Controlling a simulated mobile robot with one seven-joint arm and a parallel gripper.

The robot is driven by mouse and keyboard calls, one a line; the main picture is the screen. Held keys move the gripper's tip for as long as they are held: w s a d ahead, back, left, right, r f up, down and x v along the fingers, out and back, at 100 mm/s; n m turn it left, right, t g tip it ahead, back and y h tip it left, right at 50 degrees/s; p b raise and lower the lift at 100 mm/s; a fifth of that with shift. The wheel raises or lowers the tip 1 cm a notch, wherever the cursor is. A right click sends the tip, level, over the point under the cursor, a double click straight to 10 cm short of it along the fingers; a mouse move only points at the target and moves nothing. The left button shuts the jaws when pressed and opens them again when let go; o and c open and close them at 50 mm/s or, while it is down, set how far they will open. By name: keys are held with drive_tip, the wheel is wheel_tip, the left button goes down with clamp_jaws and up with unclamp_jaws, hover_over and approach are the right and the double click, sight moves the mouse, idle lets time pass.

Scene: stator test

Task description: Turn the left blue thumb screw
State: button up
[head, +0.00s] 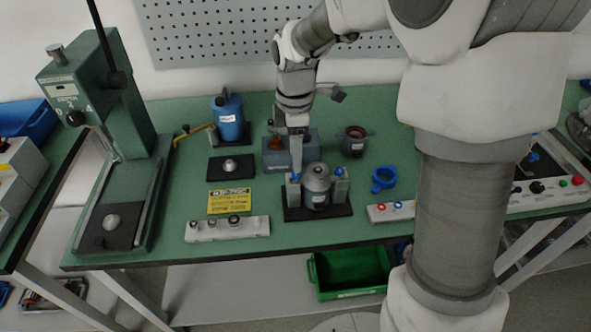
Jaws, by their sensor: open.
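The stator fixture stands near the front edge of the green table. It has a black base (335,211), two grey side posts and a grey cylinder (316,184) between them. The left blue thumb screw (295,178) sits on top of the left post. The right blue thumb screw (340,172) sits on the right post. My gripper (297,172) points down at the left screw, with its tips at or just above it. I cannot tell whether the fingers touch the screw. The gripper partly hides the screw and the grey-blue box behind.
A blue container (229,118) and a black plate with a metal knob (230,167) stand left of the fixture. A yellow sign (230,201) and a white switch strip (228,229) lie front left. A blue ring (383,179) lies right. A green press (100,130) stands far left.

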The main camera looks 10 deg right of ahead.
sight(296, 177)
wheel_tip(296, 177, down, 5)
idle(0.4)
clamp_jaws()
